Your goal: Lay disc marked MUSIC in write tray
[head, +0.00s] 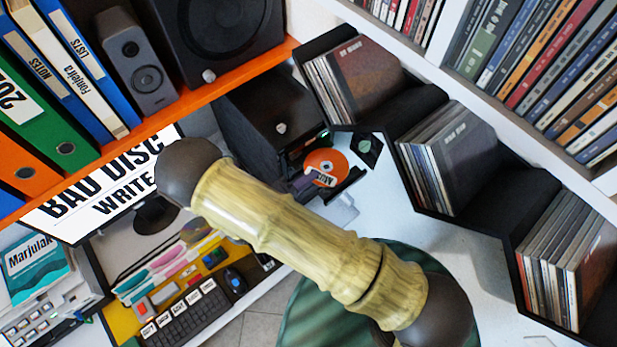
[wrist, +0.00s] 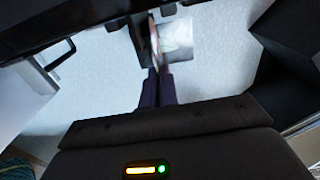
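An orange disc (head: 326,167) with a white label shows in the head view, beside the front of the black drive box (head: 262,118); its lettering is too small to read surely. A dark tray (head: 350,183) sticks out just below and right of the disc. In the wrist view, my gripper's purple fingers (wrist: 157,80) are closed together on the disc (wrist: 154,47), which is seen nearly edge-on. I cannot tell whether the disc touches the tray.
Black hexagonal shelves (head: 480,215) with rows of discs stand at the right. An orange shelf (head: 225,88) with binders and speakers is at upper left. A monitor (head: 110,185) reads "BAD DISC WRITE". A small dark square with a green disc (head: 367,148) lies beside the drive.

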